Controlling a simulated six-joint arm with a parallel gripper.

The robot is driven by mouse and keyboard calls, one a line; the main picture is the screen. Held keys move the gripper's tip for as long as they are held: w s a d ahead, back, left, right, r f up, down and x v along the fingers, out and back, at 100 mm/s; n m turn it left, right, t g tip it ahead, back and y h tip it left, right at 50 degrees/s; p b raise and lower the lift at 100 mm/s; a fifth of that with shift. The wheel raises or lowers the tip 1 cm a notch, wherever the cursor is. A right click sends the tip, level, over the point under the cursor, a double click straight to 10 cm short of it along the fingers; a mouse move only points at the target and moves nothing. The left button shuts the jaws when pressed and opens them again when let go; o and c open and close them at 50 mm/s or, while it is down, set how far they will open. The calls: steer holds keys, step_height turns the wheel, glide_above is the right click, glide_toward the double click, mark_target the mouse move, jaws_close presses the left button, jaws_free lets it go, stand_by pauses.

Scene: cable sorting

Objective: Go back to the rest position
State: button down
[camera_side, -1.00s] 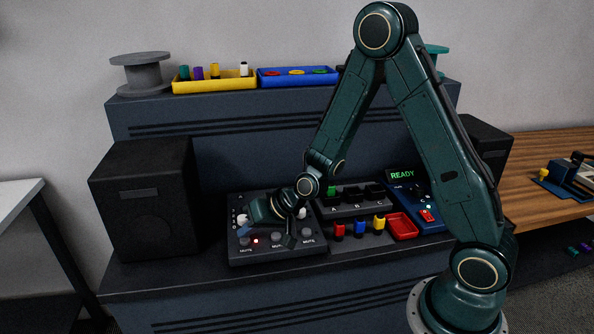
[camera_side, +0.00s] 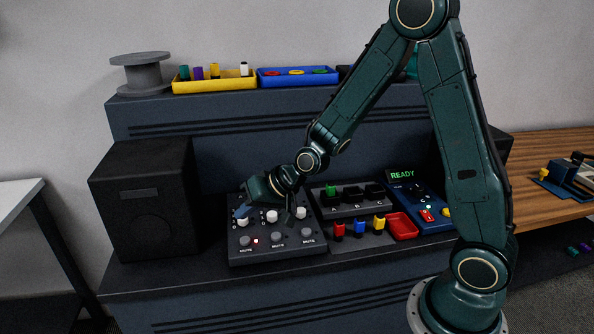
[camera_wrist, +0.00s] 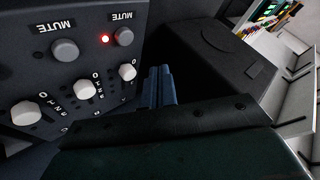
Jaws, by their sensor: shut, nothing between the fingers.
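My gripper (camera_side: 241,212) is shut and empty, held above the upper left part of the dark mixer panel (camera_side: 283,252) in the side view. In the wrist view its blue-grey fingers (camera_wrist: 158,86) lie together with nothing between them. The panel has white knobs (camera_side: 272,216) and a row of grey mute buttons (camera_side: 277,238). A red light (camera_side: 256,241) glows beside the left mute button, and it also shows in the wrist view (camera_wrist: 105,38). The fingertips look clear of the panel.
A black speaker (camera_side: 145,200) stands left of the panel. To its right are a socket block (camera_side: 352,208), red, blue and yellow plugs (camera_side: 360,228), a red tray (camera_side: 402,227) and a READY display (camera_side: 402,175). Yellow (camera_side: 214,86) and blue (camera_side: 298,78) trays sit on the shelf behind.

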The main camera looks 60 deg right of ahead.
steer(key=shift+r, duration=0.3)
steer(key=s+d+r+n+g+h, duration=0.1)
steer(key=s+r, duration=0.4)
steer(key=s, duration=0.4)
steer(key=s+d+r+n+g+h, duration=0.1)
steer(key=s+r+n, duration=0.1)
steer(key=s+r, duration=0.3)
steer(key=s+d+r+n+g+h, duration=0.1)
steer(key=s+r, duration=0.4)
steer(key=s, duration=0.8)
steer(key=shift+s+r+n, duration=0.15)
steer(key=shift+s+n, duration=0.2)
steer(key=shift+n, duration=0.05)
